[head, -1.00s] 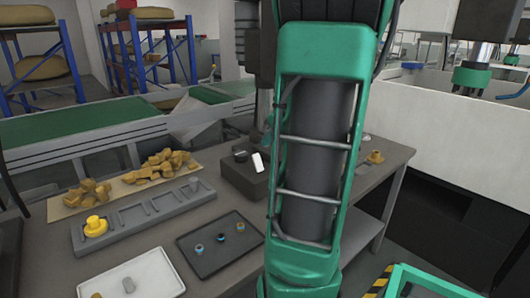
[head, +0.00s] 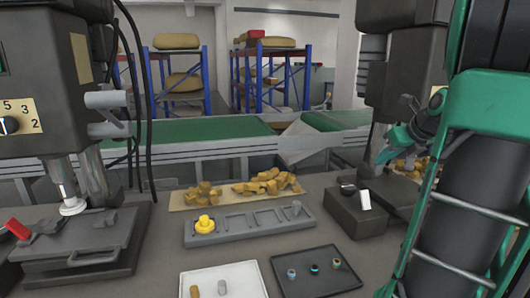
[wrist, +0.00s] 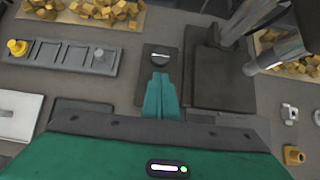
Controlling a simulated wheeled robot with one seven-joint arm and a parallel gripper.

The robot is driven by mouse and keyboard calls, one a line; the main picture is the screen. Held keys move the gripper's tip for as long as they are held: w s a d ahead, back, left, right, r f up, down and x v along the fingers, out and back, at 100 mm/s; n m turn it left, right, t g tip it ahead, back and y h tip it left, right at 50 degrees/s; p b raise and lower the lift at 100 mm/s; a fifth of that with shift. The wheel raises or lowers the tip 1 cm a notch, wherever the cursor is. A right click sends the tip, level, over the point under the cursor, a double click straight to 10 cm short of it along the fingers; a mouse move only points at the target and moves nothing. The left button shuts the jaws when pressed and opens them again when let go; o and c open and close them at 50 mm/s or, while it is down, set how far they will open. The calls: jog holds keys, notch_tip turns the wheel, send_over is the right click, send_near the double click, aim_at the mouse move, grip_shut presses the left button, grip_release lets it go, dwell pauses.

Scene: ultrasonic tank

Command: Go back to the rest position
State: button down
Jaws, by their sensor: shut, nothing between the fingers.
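My gripper (wrist: 160,80) shows in the wrist view with its two teal fingers together and nothing between them. Its fingertips appear just below the round knob of a dark control box (wrist: 158,60), above the bench. In the head view the teal gripper (head: 386,156) is small, near the dark machine on the right, above and to the right of the same control box (head: 355,213). My green arm fills the right edge of the head view and hides part of the bench there.
A grey slotted fixture (head: 255,222) holds a yellow part. A white tray (head: 222,275) and a dark tray (head: 315,272) with small parts lie in front. A press-like machine (head: 85,240) stands left. Gold pieces (head: 262,183) lie behind. A green conveyor (head: 210,130) runs beyond.

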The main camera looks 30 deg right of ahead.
jog(key=s+a+f+n+g+y, duration=0.1)
jog(key=s+a+f+n+g, duration=0.2)
jog(key=a+n, duration=0.5)
jog(key=s+a+f+n+g+y, duration=0.1)
jog(key=s+a+f+n, duration=0.1)
jog(key=a+f+n, duration=0.55)
jog(key=s+a+f+n+g, duration=0.4)
jog(key=s+a+n, duration=0.7)
jog(key=n, duration=0.5)
jog(key=shift+s+n, duration=0.35)
jog(key=shift+s, duration=0.55)
